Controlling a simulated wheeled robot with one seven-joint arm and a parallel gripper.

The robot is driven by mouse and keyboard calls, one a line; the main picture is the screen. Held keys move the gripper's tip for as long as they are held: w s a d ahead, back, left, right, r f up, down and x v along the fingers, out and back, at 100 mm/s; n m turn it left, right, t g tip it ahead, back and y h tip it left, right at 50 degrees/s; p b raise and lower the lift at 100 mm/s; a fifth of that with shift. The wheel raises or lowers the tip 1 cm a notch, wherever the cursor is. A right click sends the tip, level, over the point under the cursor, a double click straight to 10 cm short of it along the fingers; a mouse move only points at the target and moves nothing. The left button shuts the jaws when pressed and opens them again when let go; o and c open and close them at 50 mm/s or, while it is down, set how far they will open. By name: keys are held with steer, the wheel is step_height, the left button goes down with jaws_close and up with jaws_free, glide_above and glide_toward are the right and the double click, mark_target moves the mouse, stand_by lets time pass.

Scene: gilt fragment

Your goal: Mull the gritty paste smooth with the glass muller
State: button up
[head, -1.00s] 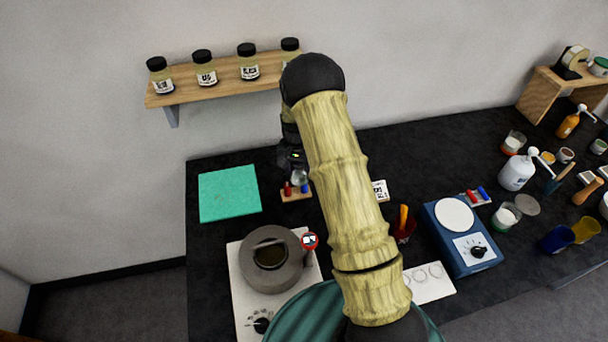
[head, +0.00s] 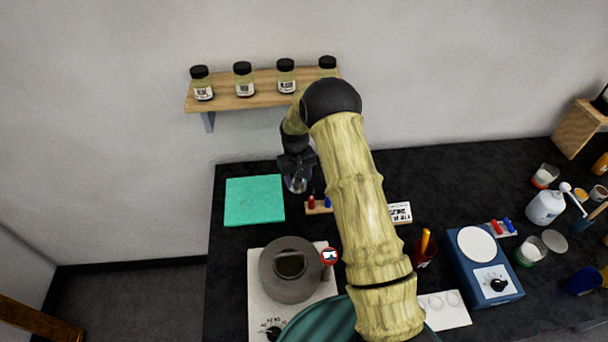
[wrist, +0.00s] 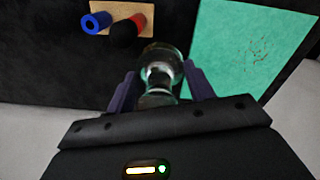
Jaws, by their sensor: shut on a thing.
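My gripper (head: 297,176) is shut on the clear glass muller (head: 297,185), which hangs from it just right of the green slab. In the wrist view the muller (wrist: 160,72) sits between the two fingers of my gripper (wrist: 158,88). The flat green slab (head: 254,201) lies on the black bench at its left end. The slab also shows at the right of the wrist view (wrist: 240,50), with small dark reddish specks on it, which look like the gritty paste (wrist: 254,64). The muller appears apart from the slab, over the bench beside it.
A small wooden rack (head: 318,207) with red and blue pieces stands right of the muller. A grey round pot (head: 270,279) sits on a white hotplate (head: 262,318) in front. A wall shelf (head: 262,99) with several jars is behind. A blue scale (head: 466,258) stands to the right.

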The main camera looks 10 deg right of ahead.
steer(key=a+r+n+p, duration=0.2)
steer(key=a+n+p, duration=0.4)
steer(key=n, duration=0.9)
steer(key=shift+w+a, duration=0.15)
steer(key=shift+w, duration=0.2)
steer(key=shift+w, duration=0.1)
